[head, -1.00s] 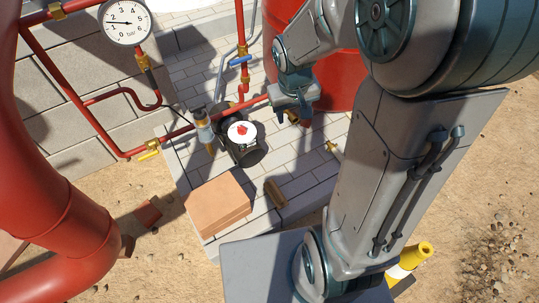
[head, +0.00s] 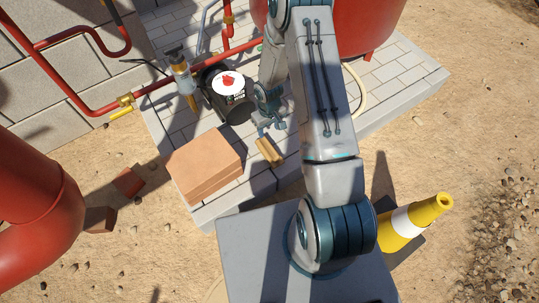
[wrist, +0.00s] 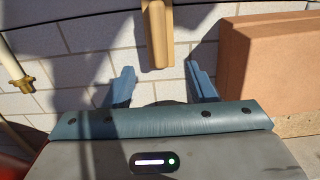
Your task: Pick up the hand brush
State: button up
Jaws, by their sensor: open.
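The hand brush (head: 270,151) is a narrow tan wooden piece lying on the white brick platform, just right of the terracotta blocks. In the wrist view the brush (wrist: 157,38) stands in line with the gap between my fingers, a little beyond their tips. My gripper (head: 271,125) is low over the platform, right beside the brush's far end in the head view. In the wrist view my gripper (wrist: 162,80) has its two blue fingers apart with nothing between them. I cannot tell its exact height above the brush.
Terracotta blocks (head: 205,163) lie left of the brush, close to my right finger in the wrist view. Red pipes (head: 75,95) run along the left. A yellow cone (head: 415,222) stands at right.

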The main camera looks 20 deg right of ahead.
aim_at(270, 146)
notch_tip(270, 146, down, 14)
jog(key=b, duration=0.4)
jog(key=shift+d+r+b, duration=0.1)
jog(key=shift+b, duration=0.3)
jog(key=shift+r, duration=0.1)
grip_shut()
